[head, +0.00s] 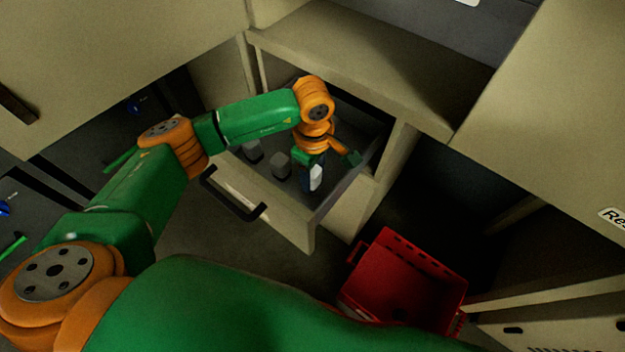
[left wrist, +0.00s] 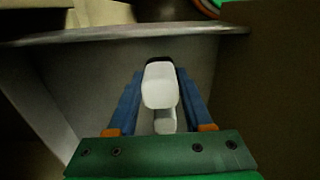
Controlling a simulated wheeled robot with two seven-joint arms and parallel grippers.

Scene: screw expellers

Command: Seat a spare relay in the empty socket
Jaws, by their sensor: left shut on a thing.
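My left gripper (head: 311,178) reaches down into an open drawer and is shut on a white relay (head: 316,178). In the left wrist view the relay (left wrist: 160,85) sits between the two blue fingers (left wrist: 158,95), and its pale top faces the camera. A second pale block (left wrist: 165,122) shows just below it in that view; I cannot tell whether it is separate. Two grey blocks, probably spare relays, stand in the drawer to the left of the gripper: one (head: 281,165) nearer, one (head: 252,150) farther. I cannot make out the empty socket. My right gripper is not in view.
The drawer (head: 270,200) is pulled out from a beige cabinet and has a black handle (head: 232,195). The cabinet top (head: 370,70) overhangs the drawer's back. A red crate (head: 390,262) stands on the floor at right. Other cabinets stand left and right.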

